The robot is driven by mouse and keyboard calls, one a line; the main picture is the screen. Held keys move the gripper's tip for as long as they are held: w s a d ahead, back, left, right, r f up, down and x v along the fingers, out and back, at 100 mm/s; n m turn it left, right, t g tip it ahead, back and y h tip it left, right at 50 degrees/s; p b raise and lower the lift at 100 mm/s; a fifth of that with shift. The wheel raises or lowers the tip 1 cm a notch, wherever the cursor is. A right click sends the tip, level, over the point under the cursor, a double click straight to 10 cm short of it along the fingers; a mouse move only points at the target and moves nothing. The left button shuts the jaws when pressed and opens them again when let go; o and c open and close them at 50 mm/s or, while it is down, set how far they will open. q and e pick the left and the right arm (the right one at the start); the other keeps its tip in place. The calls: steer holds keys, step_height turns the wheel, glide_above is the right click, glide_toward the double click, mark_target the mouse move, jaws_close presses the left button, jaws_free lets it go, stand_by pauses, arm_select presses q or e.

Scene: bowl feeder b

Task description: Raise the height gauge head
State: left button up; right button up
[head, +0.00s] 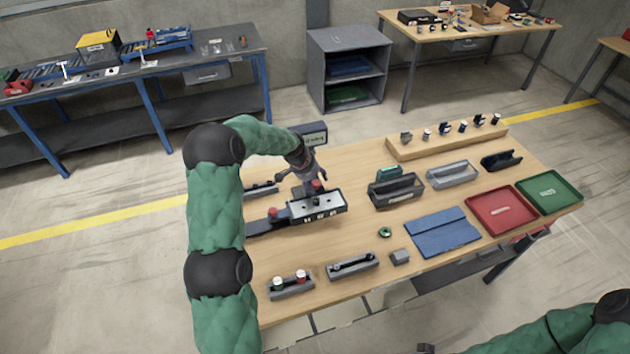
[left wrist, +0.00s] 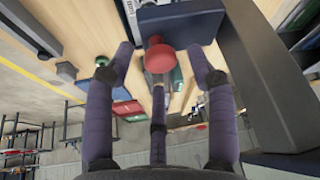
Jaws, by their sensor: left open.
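The height gauge seems to be the grey device behind my left gripper, with a display box (head: 312,134) on top. Its dark upright column (left wrist: 262,75) fills the right of the left wrist view. A red knob (left wrist: 158,57) on a short stem stands out from a dark block (left wrist: 180,24); I take this block as the gauge head. My left gripper (head: 315,178) is open over the red knob. In the left wrist view its fingers (left wrist: 160,68) are spread around the knob, with gaps on both sides. Only a dark tip of my right gripper (head: 426,348) shows at the bottom edge.
A grey fixture (head: 330,207) with a black slide and a second red knob (head: 273,212) stands close below my left gripper. Bins (head: 396,192), a blue mat (head: 441,232), a red tray (head: 501,210) and a green tray (head: 549,192) lie to the right.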

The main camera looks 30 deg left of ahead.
arm_select(q)
steer(key=shift+w+f, duration=0.2)
steer(key=shift+f, duration=0.3)
jaws_close()
steer(key=shift+w+r, duration=0.15)
steer(key=shift+r, duration=1.7)
steer(key=shift+a, duration=0.1)
steer(key=shift+c, duration=0.7)
jaws_free()
steer(key=shift+o, duration=0.7)
